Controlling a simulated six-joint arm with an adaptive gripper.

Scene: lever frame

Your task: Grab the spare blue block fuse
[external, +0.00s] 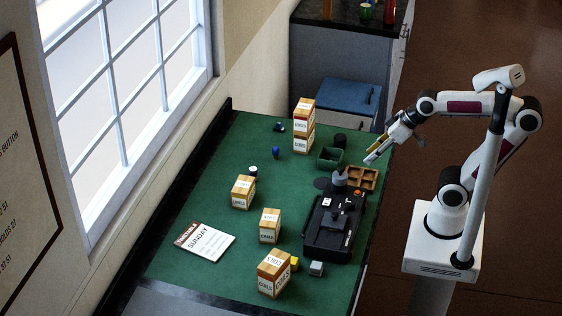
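Two small blue things lie on the green table top (190,216). One is a dark blue, low piece (279,127) near the far edge, left of the stacked boxes. The other is a rounded blue piece (276,152) a little nearer. Both are too small to tell which is the block fuse. My gripper (371,158) hangs over the right side of the table, pointing down and left, above the wooden tray and well apart from both blue pieces. Its fingers are too small to tell whether they are open, and I see nothing clearly held in it.
A black lever device (328,228) stands at the right, with a wooden compartment tray (362,178) and green bin (329,157) behind it. Stacked boxes (304,126) stand near the blue pieces. Several cartons, a yellow block (295,263) and a grey block (316,268) stand nearer.

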